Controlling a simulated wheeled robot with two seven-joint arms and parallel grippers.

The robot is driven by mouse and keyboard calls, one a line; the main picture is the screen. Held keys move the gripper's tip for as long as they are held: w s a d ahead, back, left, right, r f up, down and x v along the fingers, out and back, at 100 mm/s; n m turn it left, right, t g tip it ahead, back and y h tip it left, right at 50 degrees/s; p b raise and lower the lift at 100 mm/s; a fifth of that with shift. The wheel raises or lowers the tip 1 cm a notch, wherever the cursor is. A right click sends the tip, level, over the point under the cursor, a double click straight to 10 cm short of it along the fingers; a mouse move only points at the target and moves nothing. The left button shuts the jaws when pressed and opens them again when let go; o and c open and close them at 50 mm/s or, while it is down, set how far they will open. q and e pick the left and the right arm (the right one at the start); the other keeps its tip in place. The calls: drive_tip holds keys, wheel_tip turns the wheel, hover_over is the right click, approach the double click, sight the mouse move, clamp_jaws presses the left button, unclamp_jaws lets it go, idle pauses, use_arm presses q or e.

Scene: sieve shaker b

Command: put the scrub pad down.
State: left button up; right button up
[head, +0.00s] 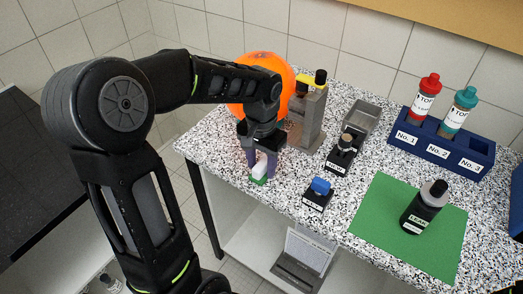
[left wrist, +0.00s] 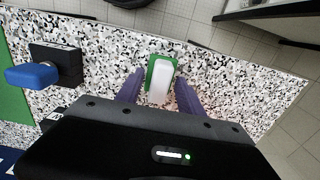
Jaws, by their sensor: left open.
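The scrub pad (head: 259,173) is a small block with a white upper part and a green base. It rests on the speckled table near the front edge. It also shows in the left wrist view (left wrist: 161,79), between and a little beyond the finger tips. My left gripper (head: 261,166) points down over the pad with its purple fingers open, one on each side.
Behind are an orange ball (head: 254,65) and a grey stand (head: 312,110). A dark bottle (head: 424,205) stands on a green mat (head: 372,215). A blue rack (head: 440,146) holds two bottles.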

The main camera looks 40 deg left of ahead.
sight(261, 164)
use_arm(q)
wheel_tip(261, 164, up, 12)
drive_tip(key=shift+b, duration=0.35)
idle(0.9)
